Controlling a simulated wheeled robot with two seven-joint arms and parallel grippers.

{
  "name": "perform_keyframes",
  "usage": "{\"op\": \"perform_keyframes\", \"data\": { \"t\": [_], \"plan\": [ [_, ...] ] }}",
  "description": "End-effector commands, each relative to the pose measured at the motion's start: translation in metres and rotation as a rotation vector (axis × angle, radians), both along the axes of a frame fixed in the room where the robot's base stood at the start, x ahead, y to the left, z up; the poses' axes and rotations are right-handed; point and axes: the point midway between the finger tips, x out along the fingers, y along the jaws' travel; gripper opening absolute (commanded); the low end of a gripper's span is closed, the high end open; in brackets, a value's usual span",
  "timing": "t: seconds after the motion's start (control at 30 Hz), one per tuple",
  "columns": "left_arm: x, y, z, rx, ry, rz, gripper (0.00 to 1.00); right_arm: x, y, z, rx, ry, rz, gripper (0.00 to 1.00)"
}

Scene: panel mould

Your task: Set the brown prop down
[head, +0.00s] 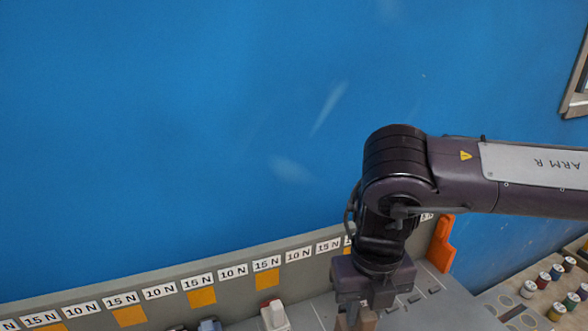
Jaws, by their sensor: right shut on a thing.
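The brown prop (357,320) is at the bottom edge of the head view, and only its upper part shows. My right gripper (366,303) points down and is shut on it. The prop's lower end is cut off by the frame, so I cannot tell whether it touches the grey surface. My left gripper is not in view.
A grey strip (225,287) with "10 N" and "15 N" labels runs along the blue wall (180,120). A pale block with a red top (275,316) stands left of my right gripper. An orange piece (443,243) stands to its right. Several coloured spools (557,271) are at far right.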

Motion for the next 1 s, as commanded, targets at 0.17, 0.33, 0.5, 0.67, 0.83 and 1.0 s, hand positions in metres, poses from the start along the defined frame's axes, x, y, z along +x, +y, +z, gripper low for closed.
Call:
{"op": "perform_keyframes", "data": {
  "t": [0.17,0.33,0.5,0.67,0.83,1.0],
  "plan": [
    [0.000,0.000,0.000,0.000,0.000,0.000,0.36,0.007,-0.006,-0.006,0.007,0.002,-0.328,0.00],
    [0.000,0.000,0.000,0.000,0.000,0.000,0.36,0.015,-0.012,-0.013,0.012,0.006,-0.697,0.00],
    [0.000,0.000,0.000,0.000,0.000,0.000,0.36,0.023,-0.020,-0.021,0.015,0.010,-1.089,0.00],
    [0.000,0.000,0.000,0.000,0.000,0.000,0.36,0.029,-0.027,-0.029,0.015,0.015,-1.456,0.00],
    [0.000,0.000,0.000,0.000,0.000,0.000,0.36,0.036,-0.036,-0.037,0.012,0.020,-1.849,0.00],
    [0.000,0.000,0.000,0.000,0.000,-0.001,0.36,0.042,-0.046,-0.046,0.009,0.022,-2.241,0.00]
  ]
}}
